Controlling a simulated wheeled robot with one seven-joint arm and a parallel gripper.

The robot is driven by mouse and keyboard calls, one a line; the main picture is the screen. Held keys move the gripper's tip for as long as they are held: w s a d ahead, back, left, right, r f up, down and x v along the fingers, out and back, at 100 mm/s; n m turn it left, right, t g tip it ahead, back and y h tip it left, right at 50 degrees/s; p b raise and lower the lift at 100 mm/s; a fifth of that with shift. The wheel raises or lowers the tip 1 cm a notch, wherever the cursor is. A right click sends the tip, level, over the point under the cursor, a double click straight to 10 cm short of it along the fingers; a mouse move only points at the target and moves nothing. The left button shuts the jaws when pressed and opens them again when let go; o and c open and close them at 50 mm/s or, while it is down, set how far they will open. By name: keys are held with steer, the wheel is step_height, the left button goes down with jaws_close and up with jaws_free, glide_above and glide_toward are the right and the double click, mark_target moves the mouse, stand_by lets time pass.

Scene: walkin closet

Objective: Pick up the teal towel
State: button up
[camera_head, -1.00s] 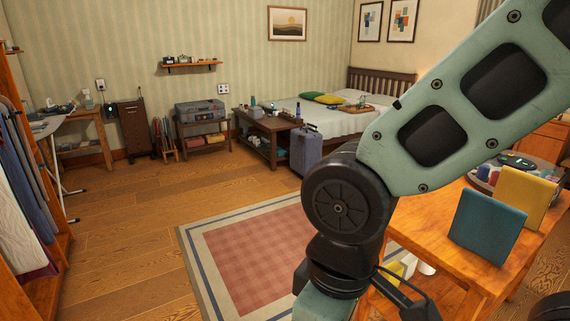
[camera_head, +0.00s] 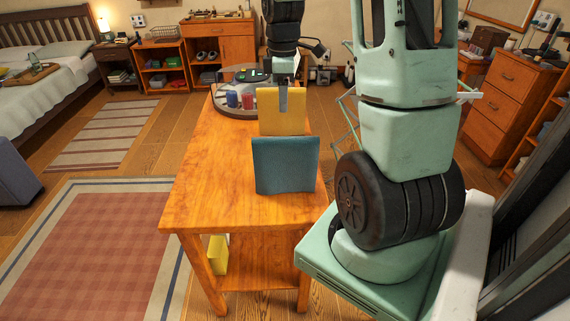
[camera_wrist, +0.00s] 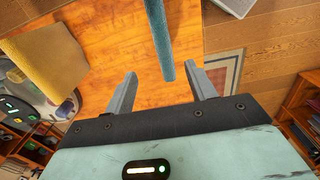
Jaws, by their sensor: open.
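The teal towel (camera_head: 286,166) stands upright as a flat folded panel on the wooden table (camera_head: 215,165), in front of a yellow towel (camera_head: 282,123). My gripper (camera_head: 284,108) points down, just above the teal towel's top edge in the head view, with one finger showing against the yellow towel. In the wrist view my gripper (camera_wrist: 158,72) is open and empty. The teal towel (camera_wrist: 158,35) shows there edge-on, its near end in line with the gap between the fingers, closer to the right finger. The yellow towel (camera_wrist: 45,55) is to the left.
A round tray (camera_head: 225,106) with small cups and other items stands at the table's far end. Another yellow item (camera_head: 217,254) is on the lower shelf. The table's left side is bare. A rug (camera_head: 90,250) lies on the floor at left.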

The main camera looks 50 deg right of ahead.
mark_target(284, 136)
step_height(284, 136, down, 12)
steer(key=shift+s+d+r+p, duration=0.1)
steer(key=shift+s+d+p, duration=0.05)
steer(key=shift+p, duration=0.9)
steer(key=f, duration=0.1)
steer(key=f+p, duration=0.1)
steer(key=f, duration=0.2)
steer(key=shift+s+a+f+p, duration=0.1)
steer(key=shift+s+a+p, duration=0.05)
steer(key=shift+a+p, duration=0.2)
steer(key=shift+f, duration=0.65)
jaws_close()
steer(key=shift+d+r, duration=0.1)
